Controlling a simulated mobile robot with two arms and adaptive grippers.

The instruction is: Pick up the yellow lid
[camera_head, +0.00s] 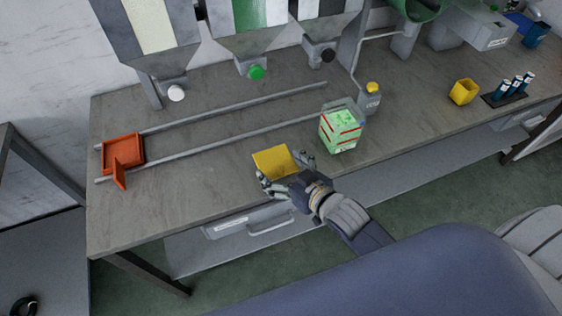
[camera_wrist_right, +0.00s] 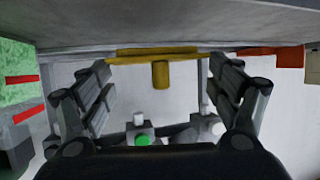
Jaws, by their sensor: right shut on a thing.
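The yellow lid (camera_head: 272,159) is a flat square piece above or at the front part of the grey workbench, left of the green-and-white box; I cannot tell whether it touches the bench. My right gripper (camera_head: 281,168) is shut on the lid, with its fingers at the lid's near and right sides. In the right wrist view the lid (camera_wrist_right: 152,52) shows edge-on between the finger pads of the gripper (camera_wrist_right: 160,75), with a short round yellow knob. My left gripper is not in view.
A green-and-white box (camera_head: 340,130) stands close to the right. An orange tray (camera_head: 123,150) sits on two rails at the left. A yellow bottle (camera_head: 370,98), a yellow cup (camera_head: 464,92) and several blue tubes (camera_head: 508,88) stand further right. Hoppers (camera_head: 245,35) hang at the back.

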